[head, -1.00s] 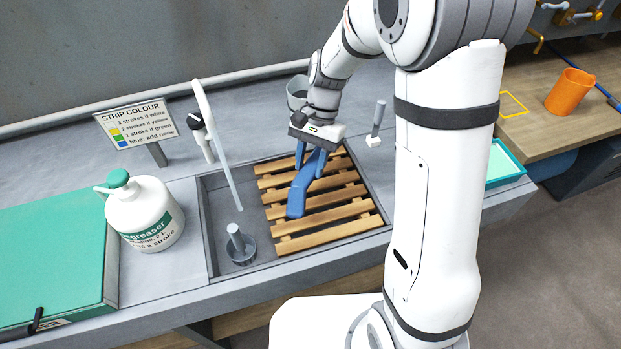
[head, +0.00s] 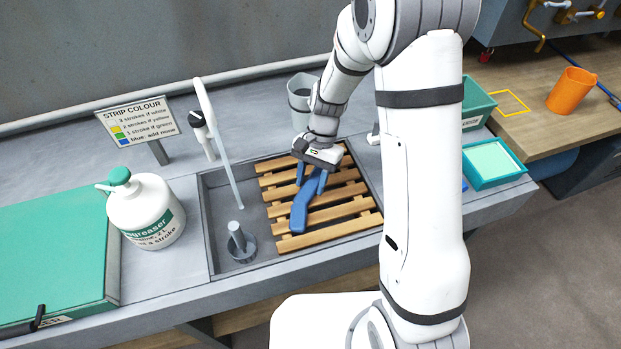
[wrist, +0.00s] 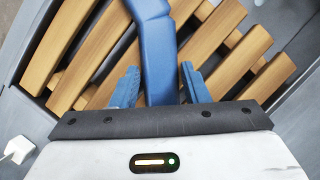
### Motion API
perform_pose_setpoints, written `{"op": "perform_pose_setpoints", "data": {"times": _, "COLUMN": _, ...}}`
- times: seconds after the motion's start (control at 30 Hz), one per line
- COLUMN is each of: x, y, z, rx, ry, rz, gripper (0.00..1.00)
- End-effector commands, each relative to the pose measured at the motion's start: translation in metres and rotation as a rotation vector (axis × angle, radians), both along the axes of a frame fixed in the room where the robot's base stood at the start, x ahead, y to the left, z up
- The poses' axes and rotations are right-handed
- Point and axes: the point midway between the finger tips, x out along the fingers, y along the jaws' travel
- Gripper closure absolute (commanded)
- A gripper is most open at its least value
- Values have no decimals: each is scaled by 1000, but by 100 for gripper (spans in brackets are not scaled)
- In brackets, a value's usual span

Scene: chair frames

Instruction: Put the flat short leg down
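The flat short leg (head: 300,212) is blue, with a bend along its length. It lies over the wooden slats (head: 345,190) of the rack, and its near end points toward the front of the bench. Whether it rests fully on the slats I cannot tell. My gripper (head: 311,180) reaches down from behind, with one blue finger on each side of the leg's far part. In the wrist view the leg (wrist: 159,55) runs between the two fingers (wrist: 160,85), close to both. The leg's far end is hidden under the gripper.
A degreaser bottle (head: 146,212) and colour sign (head: 137,120) stand further left. A grey cup (head: 300,100) is behind the gripper, and green trays (head: 492,163) are right.

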Motion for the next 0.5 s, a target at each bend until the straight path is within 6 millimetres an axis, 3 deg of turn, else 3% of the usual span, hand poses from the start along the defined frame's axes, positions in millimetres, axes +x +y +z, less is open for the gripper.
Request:
{"op": "perform_pose_setpoints", "data": {"times": 0.2, "x": 0, "y": 0, "z": 1, "rx": 0, "ry": 0, "rz": 1, "gripper": 42}}
{"op": "perform_pose_setpoints", "data": {"times": 0.5, "x": 1, "y": 0, "z": 6, "rx": 0, "ry": -2, "rz": 1, "gripper": 42}}
